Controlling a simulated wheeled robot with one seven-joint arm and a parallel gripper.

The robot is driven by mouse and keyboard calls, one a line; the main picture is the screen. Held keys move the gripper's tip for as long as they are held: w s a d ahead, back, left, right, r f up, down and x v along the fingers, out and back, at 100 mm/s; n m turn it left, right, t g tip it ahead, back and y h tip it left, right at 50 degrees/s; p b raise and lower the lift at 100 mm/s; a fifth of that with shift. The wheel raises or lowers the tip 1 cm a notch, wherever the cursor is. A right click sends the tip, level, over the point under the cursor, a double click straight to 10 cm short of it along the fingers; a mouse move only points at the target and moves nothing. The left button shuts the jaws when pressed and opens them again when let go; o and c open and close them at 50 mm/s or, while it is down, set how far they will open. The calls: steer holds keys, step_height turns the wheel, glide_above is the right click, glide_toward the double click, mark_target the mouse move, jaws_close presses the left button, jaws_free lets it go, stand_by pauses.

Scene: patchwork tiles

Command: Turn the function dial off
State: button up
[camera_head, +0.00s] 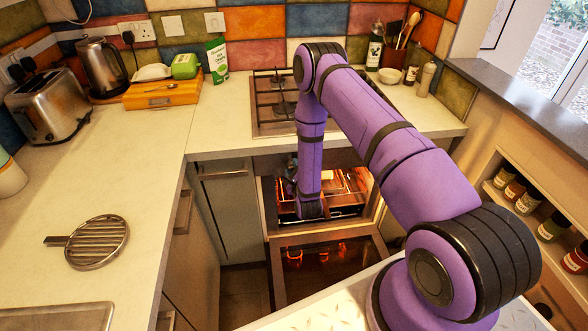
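The oven (345,190) is under the hob, glowing orange inside, with its door (330,268) folded down. My purple arm reaches over from the right and its forearm hangs down in front of the oven opening. A small grey part beside the forearm's left edge looks like a bit of my gripper (291,172), at the upper left of the opening. The fingers are hidden or too small to make out, so I cannot tell whether they are open or touch anything. I cannot make out the function dial; the arm covers part of the oven front.
The hob (275,120) lies above the oven, partly behind my arm. The left counter (120,190) holds a toaster (48,105), a kettle (103,65) and a round metal grill (97,242). A spice shelf (520,215) stands at right. The lowered door fills the floor space before the oven.

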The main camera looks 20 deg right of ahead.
steer(key=c, duration=0.3)
